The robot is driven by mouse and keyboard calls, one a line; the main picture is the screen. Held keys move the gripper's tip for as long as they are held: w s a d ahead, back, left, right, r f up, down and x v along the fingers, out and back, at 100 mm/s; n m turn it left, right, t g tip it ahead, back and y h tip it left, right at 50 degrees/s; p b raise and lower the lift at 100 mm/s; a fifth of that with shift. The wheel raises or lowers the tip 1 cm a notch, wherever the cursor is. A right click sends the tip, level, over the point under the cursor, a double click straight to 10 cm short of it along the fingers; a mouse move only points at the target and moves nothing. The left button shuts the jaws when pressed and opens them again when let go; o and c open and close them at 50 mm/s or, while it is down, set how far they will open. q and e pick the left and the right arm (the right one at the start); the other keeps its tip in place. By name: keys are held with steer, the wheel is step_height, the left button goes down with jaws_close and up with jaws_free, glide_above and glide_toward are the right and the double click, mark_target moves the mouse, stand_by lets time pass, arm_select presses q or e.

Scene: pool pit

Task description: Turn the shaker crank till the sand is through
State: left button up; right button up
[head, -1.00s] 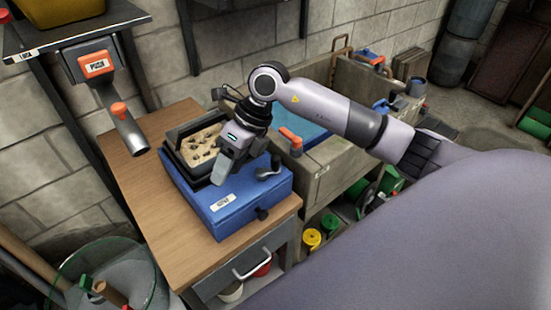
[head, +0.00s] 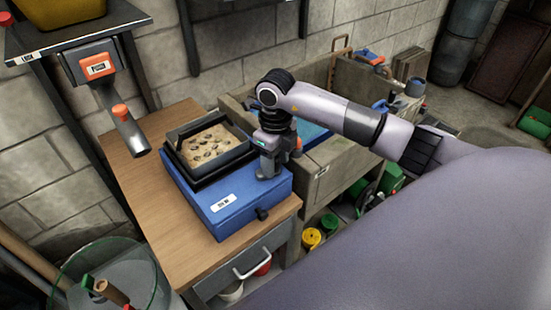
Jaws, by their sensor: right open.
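The shaker is a blue box (head: 222,203) on the wooden bench, with a white label on its front. On top sits a black-framed sieve (head: 178,137) holding pale sand (head: 208,146) dotted with dark lumps. My right gripper (head: 267,174) points down at the right rear of the blue box, over the crank's place, and is open. The gripper hides the crank, so I cannot tell whether they touch. A black knob (head: 262,213) is on the box's front right. My left gripper is out of view.
The wooden bench (head: 149,210) has bare room left of the shaker. A grey chute (head: 128,131) with an orange knob hangs at its left edge. A stone trough (head: 325,179) with blue inside stands right. A glass drum (head: 140,280) is lower left.

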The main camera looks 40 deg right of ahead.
steer(key=shift+f, duration=0.1)
jaws_close()
